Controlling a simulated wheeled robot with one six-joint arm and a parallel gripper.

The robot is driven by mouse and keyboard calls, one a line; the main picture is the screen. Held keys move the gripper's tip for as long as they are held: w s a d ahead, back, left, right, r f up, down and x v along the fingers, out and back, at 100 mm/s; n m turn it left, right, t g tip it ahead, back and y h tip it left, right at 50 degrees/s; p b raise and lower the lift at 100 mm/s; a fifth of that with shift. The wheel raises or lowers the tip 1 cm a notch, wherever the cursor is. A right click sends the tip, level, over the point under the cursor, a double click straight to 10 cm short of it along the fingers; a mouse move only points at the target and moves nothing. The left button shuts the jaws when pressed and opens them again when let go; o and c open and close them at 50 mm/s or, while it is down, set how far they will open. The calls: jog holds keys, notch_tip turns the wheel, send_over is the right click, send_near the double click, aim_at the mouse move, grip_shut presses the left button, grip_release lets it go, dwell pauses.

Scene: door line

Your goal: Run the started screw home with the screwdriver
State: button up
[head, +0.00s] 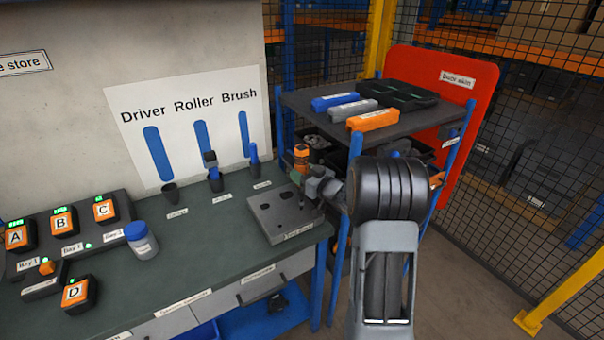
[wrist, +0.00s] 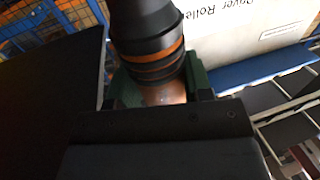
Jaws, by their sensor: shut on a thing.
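The screwdriver (head: 301,153), with an orange and black handle, stands about upright over the grey block (head: 268,222) at the bench's right end. My gripper (head: 303,178) is shut on it. In the wrist view the black handle with orange bands (wrist: 150,45) sits between the green finger pads of my gripper (wrist: 163,92). A thin dark shaft seems to run down toward the block's top. The block shows several dark holes or spots. The screw cannot be made out, and I cannot tell whether the tip touches it.
On the bench stand an empty cup (head: 171,194), a roller holder (head: 215,182), a brush holder (head: 254,168), a blue-lidded jar (head: 142,242) and a battery charger (head: 70,244). A shelf cart (head: 300,98) and a red door skin (head: 478,85) stand close behind my arm.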

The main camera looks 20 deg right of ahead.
aim_at(307, 164)
jog(key=shift+s+f+b, duration=0.1)
jog(key=shift+f+b, duration=0.75)
jog(key=shift+f, duration=0.15)
dwell(0.9)
jog(key=shift+f, duration=0.1)
dwell(1.4)
jog(key=shift+f+b, duration=0.4)
jog(key=shift+b, duration=0.3)
dwell(0.9)
jog(key=shift+r, duration=0.1)
dwell(0.6)
jog(key=shift+r+p, duration=2.55)
jog(key=shift+r, duration=0.95)
